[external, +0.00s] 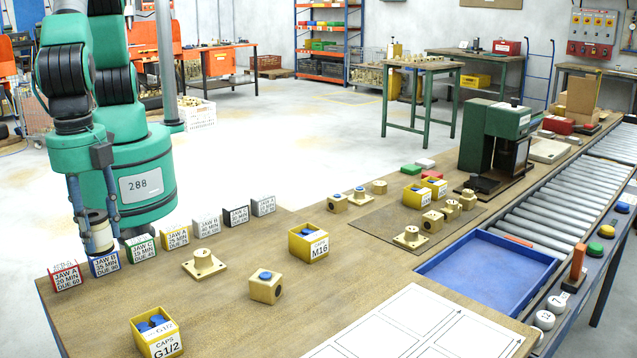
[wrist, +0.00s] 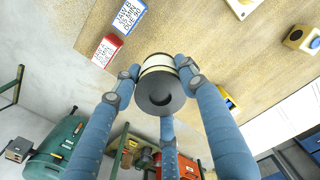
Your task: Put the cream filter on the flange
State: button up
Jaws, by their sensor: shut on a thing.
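My gripper (external: 97,222) is at the left of the workbench, above and behind the row of jaw signs. Its blue fingers are shut on the cream filter (external: 98,237), a short cylinder with a dark end. In the wrist view the filter (wrist: 157,63) sits between the fingertips (wrist: 158,80), its dark holed end towards the camera. A brass flange (external: 203,264), a square plate with a round boss, lies on the bench right of the gripper and apart from it. A similar flange (external: 410,237) lies on the dark mat.
Several coloured jaw signs (external: 175,237) stand along the bench's back edge near the gripper. Yellow boxes of blue caps (external: 309,242) and a brass block (external: 265,287) with a blue cap stand on the bench. A blue tray (external: 487,268) and a green press (external: 492,145) are farther right.

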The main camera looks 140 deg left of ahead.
jog(key=s+a, duration=0.4)
jog(key=a, duration=0.3)
jog(key=s+a+p, duration=0.1)
jog(key=s+a, duration=0.2)
jog(key=a, duration=0.4)
jog(key=s+a+n+p, duration=0.1)
jog(key=s+a, duration=0.3)
jog(key=a, duration=0.3)
jog(key=shift+s+f, duration=0.3)
jog(key=shift+f, duration=0.05)
jog(key=shift+w, duration=0.1)
send_over(202, 253)
jog(key=s, duration=0.1)
jog(key=shift+a+f+b, duration=0.1)
jog(key=shift+f+b, duration=0.3)
jog(key=shift+f, duration=0.35)
jog(key=shift+w, duration=0.2)
jog(key=shift+w+f, duration=0.15)
jog(key=shift+w, duration=0.1)
jog(key=shift+f, duration=1.6)
